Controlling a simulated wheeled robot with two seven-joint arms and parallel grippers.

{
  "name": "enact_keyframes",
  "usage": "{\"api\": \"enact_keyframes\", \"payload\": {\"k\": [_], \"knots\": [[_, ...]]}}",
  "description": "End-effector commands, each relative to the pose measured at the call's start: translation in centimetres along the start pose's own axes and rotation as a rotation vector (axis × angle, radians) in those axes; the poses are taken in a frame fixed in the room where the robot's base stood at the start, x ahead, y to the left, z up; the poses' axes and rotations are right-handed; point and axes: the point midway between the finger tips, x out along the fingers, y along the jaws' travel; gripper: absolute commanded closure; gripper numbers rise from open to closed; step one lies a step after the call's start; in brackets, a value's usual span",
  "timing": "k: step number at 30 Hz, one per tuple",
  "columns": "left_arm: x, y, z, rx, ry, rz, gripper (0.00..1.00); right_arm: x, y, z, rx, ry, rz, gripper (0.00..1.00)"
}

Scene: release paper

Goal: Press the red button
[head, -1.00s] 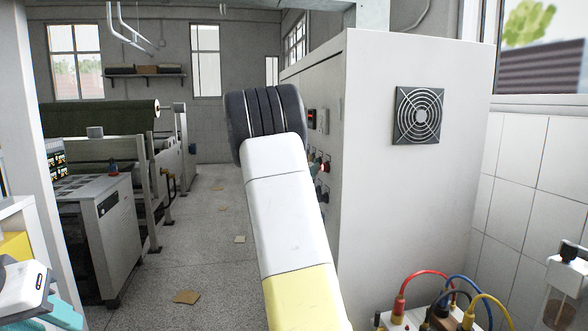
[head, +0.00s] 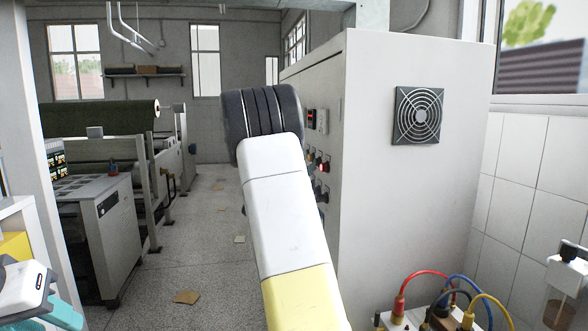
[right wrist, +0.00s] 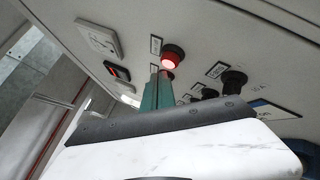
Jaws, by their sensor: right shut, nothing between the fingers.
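The red button (right wrist: 172,55) glows on the cabinet panel in the right wrist view. Red also shows on that panel in the head view (head: 325,167), just right of my right arm. My right gripper (right wrist: 158,85) has teal fingers, closed together and empty. Their tips are just below the button in the right wrist view; whether they touch it, I cannot tell. In the head view my arm hides this gripper. My left gripper (head: 62,316) shows only partly, with teal and white parts at the lower left, and its jaws are unclear.
The grey cabinet (head: 400,200) stands to the right, with a vent on its near side. Black knobs (right wrist: 233,80) sit beside the button. Coloured cables (head: 430,275) are at the lower right. A machine (head: 105,215) stands left, beyond open floor.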

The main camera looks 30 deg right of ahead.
Motion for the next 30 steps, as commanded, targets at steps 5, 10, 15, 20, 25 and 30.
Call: {"api": "enact_keyframes", "payload": {"k": [5, 10, 15, 20, 25, 30], "knots": [[0.0, 0.0, 0.0, 0.000, 0.000, 0.000, 0.64, -0.5, 0.4, -0.4, 0.000, 0.002, 0.002, 1.00], [0.0, 0.0, 0.0, 0.000, 0.000, 0.000, 0.64, -1.6, 1.2, -1.2, 0.002, 0.002, 0.002, 1.00], [0.0, 0.0, 0.0, 0.000, 0.000, 0.000, 0.64, -2.7, 2.1, -2.0, 0.002, 0.001, 0.002, 1.00], [0.0, 0.0, 0.0, 0.000, 0.000, 0.000, 0.64, -3.5, 2.5, -2.5, 0.001, 0.001, 0.000, 1.00], [0.0, 0.0, 0.0, 0.000, 0.000, 0.000, 0.64, -3.5, 2.6, -2.6, 0.000, 0.000, 0.000, 1.00], [0.0, 0.0, 0.0, 0.000, 0.000, 0.000, 0.64, -3.5, 2.5, -2.6, 0.000, 0.000, 0.000, 1.00]]}}
